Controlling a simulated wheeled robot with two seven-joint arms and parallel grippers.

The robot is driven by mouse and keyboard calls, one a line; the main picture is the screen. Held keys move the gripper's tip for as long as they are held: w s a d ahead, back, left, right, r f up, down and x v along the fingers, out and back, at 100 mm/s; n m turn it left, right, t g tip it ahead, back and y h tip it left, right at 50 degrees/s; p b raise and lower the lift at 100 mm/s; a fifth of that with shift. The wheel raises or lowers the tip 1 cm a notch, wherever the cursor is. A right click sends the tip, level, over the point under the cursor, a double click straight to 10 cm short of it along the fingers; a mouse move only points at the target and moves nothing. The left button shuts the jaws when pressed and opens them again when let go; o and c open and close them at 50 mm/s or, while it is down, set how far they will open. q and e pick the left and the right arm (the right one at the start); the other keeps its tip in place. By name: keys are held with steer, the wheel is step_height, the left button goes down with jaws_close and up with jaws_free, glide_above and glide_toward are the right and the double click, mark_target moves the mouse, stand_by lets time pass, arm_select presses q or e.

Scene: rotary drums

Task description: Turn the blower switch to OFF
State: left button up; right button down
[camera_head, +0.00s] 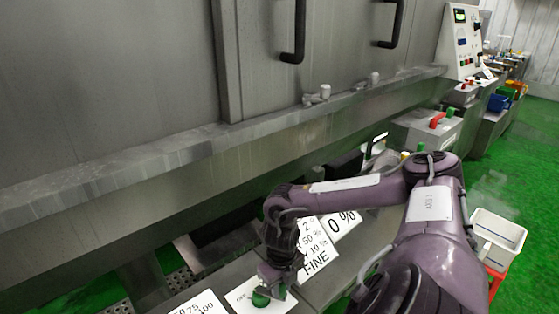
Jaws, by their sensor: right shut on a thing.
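A green knob (260,299) sits on a small white label plate (240,292) at the bottom middle, on the grey ledge below the big steel machine. It appears to be the blower switch, but the plate's print is too small to read, so I cannot tell its setting. My right gripper (270,286) points down at the knob from above and is shut on it. The gripper and wrist hide part of the knob. My left gripper is not in view.
Another sign (199,306) is at the bottom left. A steel rail (200,150) runs above.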

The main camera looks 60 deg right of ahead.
steer(key=shift+w+d+n+b, duration=0.3)
steer(key=shift+d+n+b, duration=0.35)
steer(key=shift+n, duration=0.55)
steer(key=c, duration=1.2)
jaws_free()
step_height(320, 180, up, 8)
steer(key=shift+f+b, duration=0.1)
steer(key=shift+b, duration=0.65)
steer(key=shift+s, duration=0.1)
